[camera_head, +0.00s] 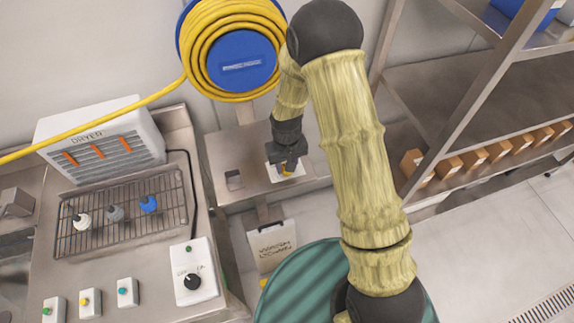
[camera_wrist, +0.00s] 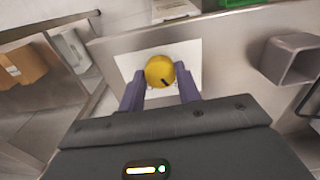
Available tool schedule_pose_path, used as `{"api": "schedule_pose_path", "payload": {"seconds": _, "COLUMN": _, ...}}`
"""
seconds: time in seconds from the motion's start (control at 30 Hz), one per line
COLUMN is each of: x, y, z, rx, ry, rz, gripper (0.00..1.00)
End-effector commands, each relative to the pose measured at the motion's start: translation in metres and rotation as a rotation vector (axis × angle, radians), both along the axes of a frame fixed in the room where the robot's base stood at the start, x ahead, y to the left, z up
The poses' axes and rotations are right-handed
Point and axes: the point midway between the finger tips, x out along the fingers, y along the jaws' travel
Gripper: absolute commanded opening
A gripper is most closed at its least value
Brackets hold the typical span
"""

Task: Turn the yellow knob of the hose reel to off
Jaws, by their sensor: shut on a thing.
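The yellow knob (camera_wrist: 160,70) sits on a white plate (camera_wrist: 127,64), with a short dark mark on its lower right edge in the wrist view. My gripper (camera_wrist: 160,86) has one finger on each side of the knob and is shut on it. In the head view my gripper (camera_head: 287,168) points down at the plate below the hose reel, and only a bit of yellow shows under it. The hose reel (camera_head: 240,62) is blue with a yellow hose wound around it. Any labels on the plate are not readable.
A dryer (camera_head: 100,140) and a wire rack (camera_head: 125,215) with small items stand on the steel counter at left. Another panel with a black knob (camera_head: 193,282) is at the counter's front. A metal shelf (camera_head: 470,95) with several orange boxes stands at right.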

Motion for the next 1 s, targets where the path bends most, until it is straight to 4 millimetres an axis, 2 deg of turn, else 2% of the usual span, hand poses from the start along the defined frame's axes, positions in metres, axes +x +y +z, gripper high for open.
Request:
{"api": "schedule_pose_path", "payload": {"seconds": 0.4, "x": 0.0022, "y": 0.0003, "z": 0.0014, "rx": 0.001, "ry": -0.006, "rz": 0.226, "gripper": 0.11}}
{"api": "schedule_pose_path", "payload": {"seconds": 0.9, "x": 0.0025, "y": -0.0005, "z": 0.0017, "rx": 0.002, "ry": -0.007, "rz": 0.252, "gripper": 0.11}}
{"api": "schedule_pose_path", "payload": {"seconds": 0.93, "x": 0.0024, "y": -0.0006, "z": 0.0017, "rx": 0.002, "ry": -0.006, "rz": 0.252, "gripper": 0.35}}
{"api": "schedule_pose_path", "payload": {"seconds": 1.0, "x": 0.0022, "y": -0.0008, "z": 0.0016, "rx": 0.002, "ry": -0.006, "rz": 0.251, "gripper": 0.49}}
